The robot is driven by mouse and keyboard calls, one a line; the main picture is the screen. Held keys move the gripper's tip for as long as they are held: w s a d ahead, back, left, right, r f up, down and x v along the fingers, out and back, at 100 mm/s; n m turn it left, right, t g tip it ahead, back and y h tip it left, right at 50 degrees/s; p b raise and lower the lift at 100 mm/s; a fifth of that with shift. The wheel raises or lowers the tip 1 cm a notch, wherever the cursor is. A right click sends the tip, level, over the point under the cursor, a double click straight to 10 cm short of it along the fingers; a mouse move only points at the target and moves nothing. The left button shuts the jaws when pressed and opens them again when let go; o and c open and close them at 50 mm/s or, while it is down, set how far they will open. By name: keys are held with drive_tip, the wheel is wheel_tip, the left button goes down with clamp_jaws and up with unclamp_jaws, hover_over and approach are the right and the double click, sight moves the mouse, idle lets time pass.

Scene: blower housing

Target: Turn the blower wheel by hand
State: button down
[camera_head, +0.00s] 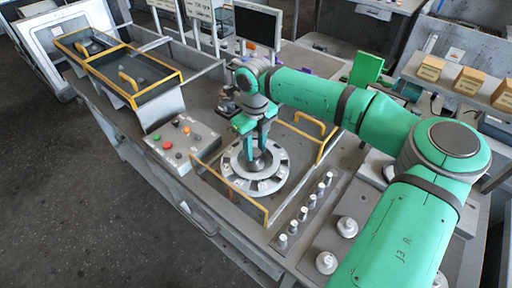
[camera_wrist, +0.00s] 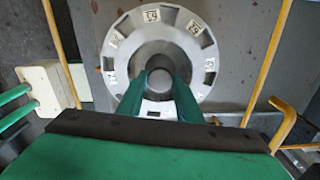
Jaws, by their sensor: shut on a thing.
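The blower wheel (camera_head: 277,184) is a round grey disc with square openings and pale labels around its rim. It lies flat on the bench in the middle of the head view, and its ring fills the upper middle of the wrist view (camera_wrist: 198,37). My gripper (camera_head: 257,160) points down over the wheel's centre. In the wrist view its two green fingers (camera_wrist: 159,82) reach to either side of the round grey hub (camera_wrist: 160,62) and are shut on it. The exact contact of the fingertips is partly hidden.
Yellow rails (camera_head: 231,187) stand on both sides of the wheel. A control box with coloured buttons (camera_head: 180,142) is at left. Small white-topped pegs (camera_head: 304,212) line the right front, with white knobs (camera_head: 347,227) beyond. A yellow-framed bin (camera_head: 128,75) stands further back.

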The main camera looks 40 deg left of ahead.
sight(256, 152)
drive_tip(key=c, duration=1.3)
unclamp_jaws()
drive_tip(key=shift+o, duration=0.2)
drive_tip(key=shift+r, duration=0.1)
wheel_tip(256, 152, up, 11)
drive_tip(key=shift+w, duration=0.1)
